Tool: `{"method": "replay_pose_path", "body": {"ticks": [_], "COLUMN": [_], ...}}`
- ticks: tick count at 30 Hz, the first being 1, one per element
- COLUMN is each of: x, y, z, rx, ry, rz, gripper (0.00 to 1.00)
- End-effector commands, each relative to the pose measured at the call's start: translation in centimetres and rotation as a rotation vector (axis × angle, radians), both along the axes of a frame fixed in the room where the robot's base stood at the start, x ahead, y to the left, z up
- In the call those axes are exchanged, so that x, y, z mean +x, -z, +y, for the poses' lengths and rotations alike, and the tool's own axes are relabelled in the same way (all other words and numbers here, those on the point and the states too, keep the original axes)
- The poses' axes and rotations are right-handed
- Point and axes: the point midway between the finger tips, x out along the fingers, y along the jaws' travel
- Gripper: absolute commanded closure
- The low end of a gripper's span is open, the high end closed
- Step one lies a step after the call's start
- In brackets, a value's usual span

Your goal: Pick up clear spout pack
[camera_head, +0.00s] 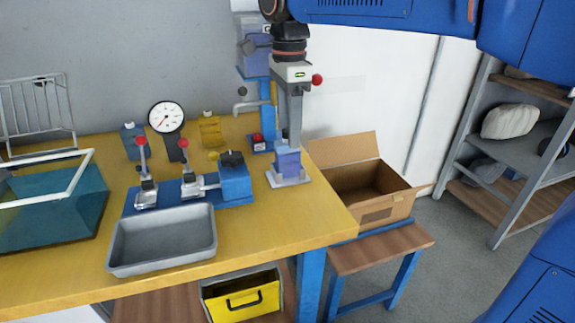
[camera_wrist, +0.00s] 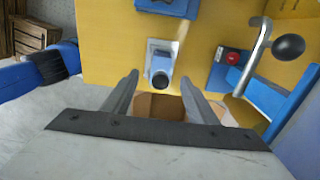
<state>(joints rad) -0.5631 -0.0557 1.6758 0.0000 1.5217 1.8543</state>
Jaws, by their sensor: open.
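A small bluish, see-through-looking pack (camera_head: 287,160) stands upright on a pale plate (camera_head: 291,182) near the table's right end; I take it for the clear spout pack. In the wrist view the pack (camera_wrist: 160,79) shows a round top, roughly between the finger ends. My gripper (camera_head: 289,138) points down just over the pack, with its fingers apart. In the wrist view my gripper (camera_wrist: 159,77) has nothing held between its fingers. I cannot tell how far the tips are above the pack or whether they reach beside it.
A blue fixture (camera_head: 235,183) with red-knobbed clamps lies left of the pack. A grey tray (camera_head: 163,267) is at the front. A gauge (camera_head: 166,117), a yellow bottle (camera_head: 210,128) and a bluish bottle (camera_head: 132,142) stand behind. An open cardboard box (camera_head: 390,209) is right of the table.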

Motion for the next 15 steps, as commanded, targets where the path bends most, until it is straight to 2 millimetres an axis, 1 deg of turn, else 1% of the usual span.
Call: {"method": "replay_pose_path", "body": {"ticks": [1, 6, 15], "x": [-0.1, 0.0, 0.0], "y": [1.0, 3.5, 5.5], "z": [0.0, 0.0, 0.0], "rx": [-0.002, -0.002, 0.000], "ry": [0.000, 0.000, 0.000], "rz": [0.003, 0.002, 0.001], "gripper": [0.47, 0.47, 0.47]}}
